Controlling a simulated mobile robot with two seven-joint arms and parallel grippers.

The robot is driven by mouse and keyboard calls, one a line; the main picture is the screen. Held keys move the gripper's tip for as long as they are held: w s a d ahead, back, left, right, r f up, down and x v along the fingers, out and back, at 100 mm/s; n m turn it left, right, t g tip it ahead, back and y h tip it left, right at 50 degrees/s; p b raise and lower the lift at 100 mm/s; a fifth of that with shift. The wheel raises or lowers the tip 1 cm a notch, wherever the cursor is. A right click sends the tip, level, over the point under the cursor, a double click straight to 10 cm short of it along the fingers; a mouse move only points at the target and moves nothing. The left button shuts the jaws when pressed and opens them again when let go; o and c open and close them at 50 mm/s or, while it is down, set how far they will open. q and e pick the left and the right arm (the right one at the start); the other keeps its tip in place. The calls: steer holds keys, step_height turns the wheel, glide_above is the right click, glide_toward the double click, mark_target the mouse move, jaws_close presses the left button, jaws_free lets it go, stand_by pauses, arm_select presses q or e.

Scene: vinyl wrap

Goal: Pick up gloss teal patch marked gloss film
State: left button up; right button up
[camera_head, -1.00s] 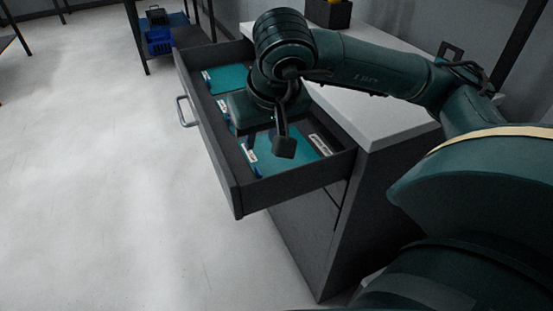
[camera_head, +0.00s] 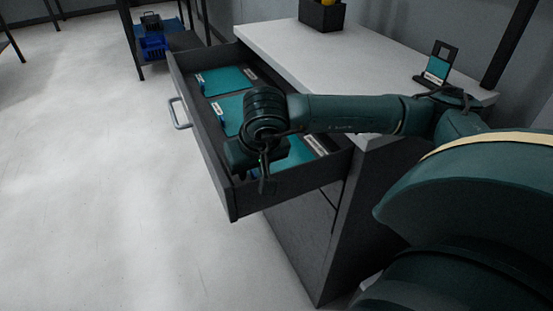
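Three teal patches lie in the open drawer (camera_head: 187,92): a far patch (camera_head: 222,80), a middle patch (camera_head: 230,108) and a near patch (camera_head: 298,152). Each has a small pale label, too small to read, so I cannot tell which is the gloss film. My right gripper (camera_head: 262,177) is over the near end of the drawer, at the left part of the near patch. The wrist hides part of the near patch and the middle one's right side. The fingers are dark and overlap the wrist; I cannot tell whether they are open or touch the patch. My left gripper is out of view.
The drawer sticks out from a cabinet with a light grey top (camera_head: 310,65), which is mostly clear. A small dark stand (camera_head: 437,68) with a teal sample is at its right end, and a black box (camera_head: 322,15) is at the back. Open floor lies left.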

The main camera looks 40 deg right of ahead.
steer(key=shift+c, duration=0.5)
jaws_close()
